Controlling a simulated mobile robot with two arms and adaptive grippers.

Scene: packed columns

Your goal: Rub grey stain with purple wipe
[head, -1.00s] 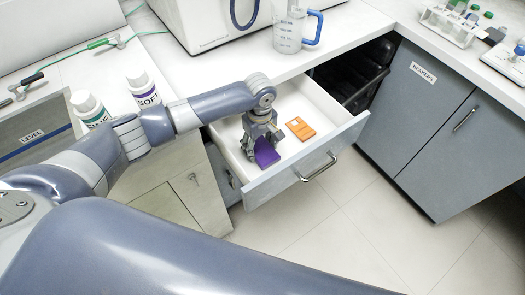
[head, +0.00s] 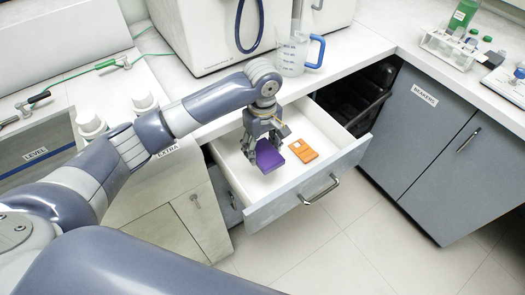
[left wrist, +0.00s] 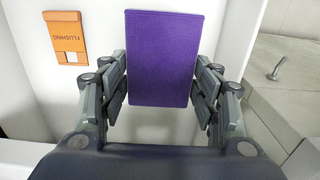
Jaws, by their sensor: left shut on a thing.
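The purple wipe (head: 268,157) is a flat rectangular pad. My left gripper (head: 266,146) is shut on it, over the open white drawer (head: 318,118). In the left wrist view the purple wipe (left wrist: 162,58) sits between the two fingers of the left gripper (left wrist: 162,88), its broad face toward the camera. I cannot tell how far the wipe is above the drawer floor. No grey stain can be made out in either view. My right gripper is not in view.
An orange packet (head: 303,151) lies in the drawer, right of the wipe; its lettering shows in the left wrist view (left wrist: 68,38). A jug with a blue handle (head: 293,55) stands on the counter behind. White-capped bottles (head: 91,123) stand at left. A tube rack (head: 447,48) is far right.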

